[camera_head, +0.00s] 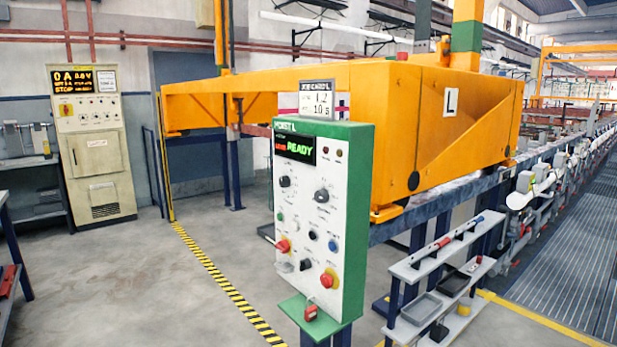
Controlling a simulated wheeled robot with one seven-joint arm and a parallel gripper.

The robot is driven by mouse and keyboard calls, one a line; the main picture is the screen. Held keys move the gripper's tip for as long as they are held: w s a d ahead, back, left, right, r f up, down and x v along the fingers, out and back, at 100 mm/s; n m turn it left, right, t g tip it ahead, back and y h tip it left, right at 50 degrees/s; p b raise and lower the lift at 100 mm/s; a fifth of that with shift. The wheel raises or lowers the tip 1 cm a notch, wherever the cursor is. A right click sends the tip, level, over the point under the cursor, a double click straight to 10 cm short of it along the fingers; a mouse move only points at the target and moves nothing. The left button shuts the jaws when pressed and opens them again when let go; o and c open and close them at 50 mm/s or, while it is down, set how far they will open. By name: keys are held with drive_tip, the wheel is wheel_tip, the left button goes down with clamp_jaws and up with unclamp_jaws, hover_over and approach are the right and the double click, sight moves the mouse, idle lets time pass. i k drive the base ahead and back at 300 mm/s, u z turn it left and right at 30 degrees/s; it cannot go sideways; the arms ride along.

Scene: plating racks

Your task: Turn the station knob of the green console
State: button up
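Two dark rotary knobs sit below the display: a left knob (284,181) and a slightly lower right knob (322,195). Their labels are too small to read, so I cannot tell which is the station knob. Lower down are red knobs or buttons at left (283,246) and right (328,279), plus smaller buttons. My gripper is not in view.
A card (316,99) reading 12 and 10 s tops the console. A red padlock (311,312) is on its green ledge. The orange hoist (440,130) stands behind, a grey shelf rack (440,262) at right, a beige cabinet (98,160) at left. The floor at left is clear.

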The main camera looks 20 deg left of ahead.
sight(284, 183)
drive_tip(key=u, duration=0.5)
drive_tip(key=i, duration=1.05)
drive_tip(key=u, duration=1.45)
drive_tip(key=i, duration=0.55)
drive_tip(key=u, duration=0.6)
